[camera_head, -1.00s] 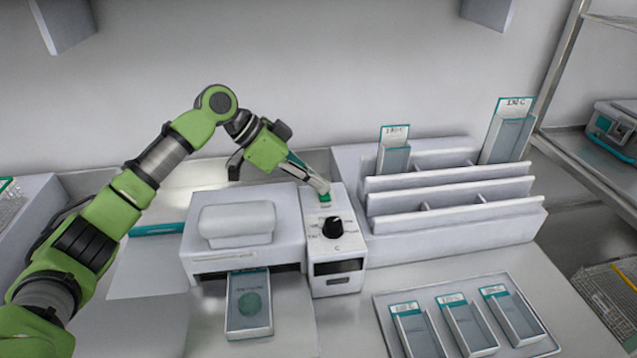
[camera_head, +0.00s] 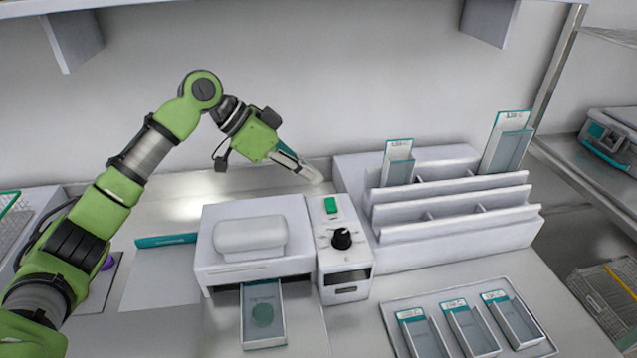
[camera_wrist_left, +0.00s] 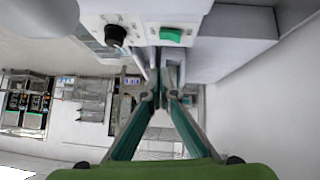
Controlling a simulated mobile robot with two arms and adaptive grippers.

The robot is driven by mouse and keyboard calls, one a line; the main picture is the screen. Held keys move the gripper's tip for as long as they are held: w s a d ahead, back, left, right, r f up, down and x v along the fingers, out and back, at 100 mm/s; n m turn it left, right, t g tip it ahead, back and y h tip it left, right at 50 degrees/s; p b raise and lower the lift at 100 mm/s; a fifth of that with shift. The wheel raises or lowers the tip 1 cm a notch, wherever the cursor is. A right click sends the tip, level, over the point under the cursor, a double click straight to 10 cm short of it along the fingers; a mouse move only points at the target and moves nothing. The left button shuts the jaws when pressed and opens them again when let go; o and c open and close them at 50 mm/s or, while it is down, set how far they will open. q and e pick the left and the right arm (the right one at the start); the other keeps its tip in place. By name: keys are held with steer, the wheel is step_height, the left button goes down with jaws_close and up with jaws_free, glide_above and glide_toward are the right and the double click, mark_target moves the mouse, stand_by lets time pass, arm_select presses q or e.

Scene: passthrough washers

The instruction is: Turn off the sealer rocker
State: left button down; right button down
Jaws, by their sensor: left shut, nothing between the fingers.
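The sealer (camera_head: 250,245) is a white box with a rounded lid, with a narrow control panel (camera_head: 340,262) on its right side. The green rocker (camera_head: 331,205) is at the top of the panel, above a black knob (camera_head: 342,238). In the left wrist view the rocker (camera_wrist_left: 171,34) is unobstructed, with the knob (camera_wrist_left: 115,35) to its left. My left gripper (camera_head: 317,178) is shut and empty, above and behind the rocker and apart from it. Its fingertips (camera_wrist_left: 161,85) show close together in the wrist view. My right gripper is not in view.
A pouch (camera_head: 263,318) with a green disc lies at the sealer's front slot. A white slotted rack (camera_head: 455,228) holding two pouches stands to the right of the panel. A tray (camera_head: 392,318) of pouches lies at the front right. A teal-edged sheet (camera_head: 160,285) lies to the left.

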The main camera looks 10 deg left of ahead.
arm_select(q)
steer(key=v, duration=0.3)
steer(key=s+b+v, duration=0.1)
steer(key=v, duration=0.1)
steer(key=shift+s+d+r, duration=0.15)
steer(key=shift+r, duration=0.2)
